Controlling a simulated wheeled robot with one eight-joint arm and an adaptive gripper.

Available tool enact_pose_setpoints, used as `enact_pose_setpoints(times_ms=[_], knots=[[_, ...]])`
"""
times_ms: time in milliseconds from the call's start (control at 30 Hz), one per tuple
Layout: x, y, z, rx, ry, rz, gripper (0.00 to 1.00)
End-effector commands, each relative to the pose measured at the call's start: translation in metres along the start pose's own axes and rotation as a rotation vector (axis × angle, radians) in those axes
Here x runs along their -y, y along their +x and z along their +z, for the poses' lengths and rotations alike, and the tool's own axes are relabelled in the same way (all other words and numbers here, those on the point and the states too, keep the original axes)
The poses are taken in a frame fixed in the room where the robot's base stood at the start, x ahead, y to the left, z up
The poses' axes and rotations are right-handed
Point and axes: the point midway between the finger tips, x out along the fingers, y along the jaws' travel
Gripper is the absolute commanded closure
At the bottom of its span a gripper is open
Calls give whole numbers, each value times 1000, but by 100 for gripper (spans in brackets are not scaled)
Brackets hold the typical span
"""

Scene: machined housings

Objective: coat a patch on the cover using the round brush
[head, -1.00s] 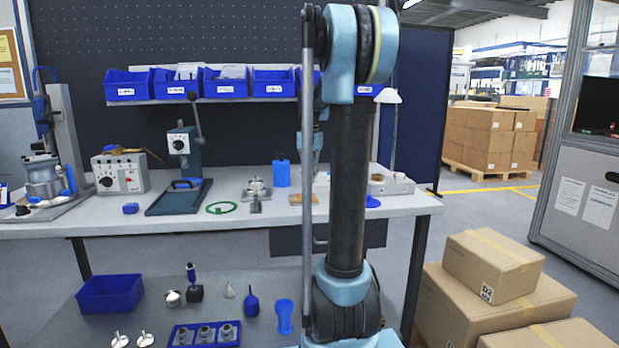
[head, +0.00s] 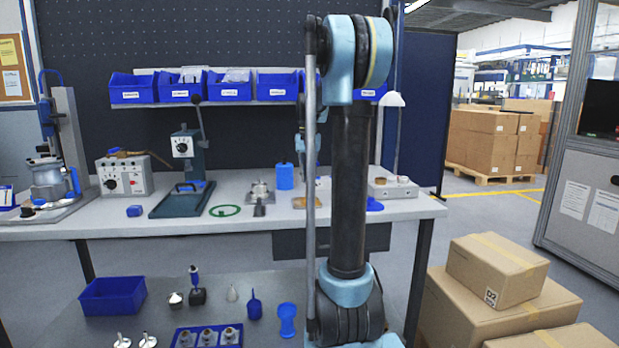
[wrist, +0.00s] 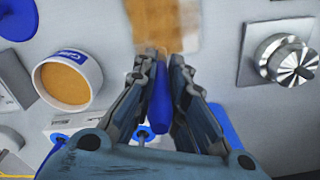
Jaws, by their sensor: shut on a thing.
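My gripper (wrist: 160,85) is shut on the blue handle (wrist: 160,100) of the round brush in the wrist view. The brush points away from the camera, toward a tan-brown plate (wrist: 155,15) at the top, which may be the cover. A paler band runs down the plate's right part. The brush's tip is small and blurred near the plate's lower edge, and I cannot tell whether it touches. In the head view the plate (head: 303,202) lies on the bench beside my arm, which hides my gripper and the brush.
A white tub (wrist: 67,80) with amber contents stands left of my gripper in the wrist view. A silver knob (wrist: 285,60) on a grey plate is at the right. A green ring (head: 224,211) and a press (head: 184,180) are farther left on the bench.

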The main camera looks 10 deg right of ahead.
Motion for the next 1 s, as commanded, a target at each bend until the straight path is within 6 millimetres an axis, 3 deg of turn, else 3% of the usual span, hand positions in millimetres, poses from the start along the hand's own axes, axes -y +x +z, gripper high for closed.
enact_pose_setpoints(times_ms=[1000], knots=[[-22, 1, 53, 1, 0, 0, 100]])
